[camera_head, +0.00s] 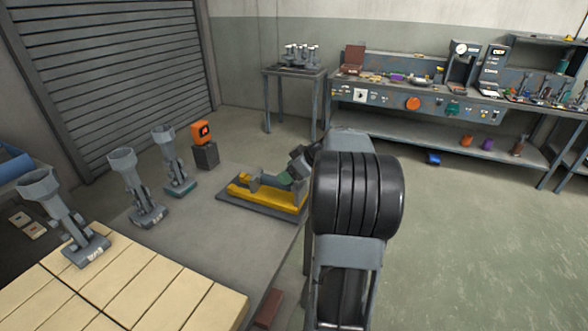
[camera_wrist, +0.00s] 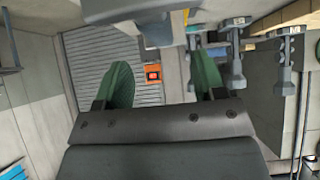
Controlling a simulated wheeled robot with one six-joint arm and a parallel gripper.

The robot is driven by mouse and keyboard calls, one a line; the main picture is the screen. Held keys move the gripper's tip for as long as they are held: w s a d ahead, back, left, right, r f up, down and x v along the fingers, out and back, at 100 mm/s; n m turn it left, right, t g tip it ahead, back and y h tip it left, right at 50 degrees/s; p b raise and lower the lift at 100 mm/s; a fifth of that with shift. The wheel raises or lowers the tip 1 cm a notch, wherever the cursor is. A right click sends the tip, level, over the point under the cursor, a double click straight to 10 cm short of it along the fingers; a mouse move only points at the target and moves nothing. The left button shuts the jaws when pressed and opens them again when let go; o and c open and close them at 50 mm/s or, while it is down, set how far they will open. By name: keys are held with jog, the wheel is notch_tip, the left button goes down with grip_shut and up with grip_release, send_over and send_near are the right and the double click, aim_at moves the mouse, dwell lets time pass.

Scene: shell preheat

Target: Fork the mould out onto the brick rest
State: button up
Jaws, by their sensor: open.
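Three grey cup-topped pieces, which look like moulds, stand upright in a row in the head view. The nearest mould (camera_head: 68,215) stands on the cream brick surface (camera_head: 127,289). The middle mould (camera_head: 136,187) and far mould (camera_head: 173,160) stand further back, by the grey tabletop. A yellow fork-like tool (camera_head: 262,197) lies on a dark base at the table's far right. My gripper (camera_head: 285,175) is close above it, partly hidden by my arm; contact cannot be told. In the wrist view its green fingers (camera_wrist: 163,75) are apart with nothing seen between them.
An orange box (camera_head: 200,132) on a dark block stands behind the far mould. A small side table (camera_head: 295,72) and a long workbench (camera_head: 425,110) stand at the back. The grey tabletop (camera_head: 205,230) between moulds and tool is clear. The floor at right is open.

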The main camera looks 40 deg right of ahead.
aim_at(275, 178)
jog(key=b+x, duration=0.2)
jog(key=x, duration=0.2)
jog(key=shift+s+f, duration=0.1)
jog(key=shift+b+x, duration=1.15)
jog(key=shift+x, duration=0.2)
grip_shut()
jog(key=shift+r+p, duration=1.7)
jog(key=shift+r, duration=2.45)
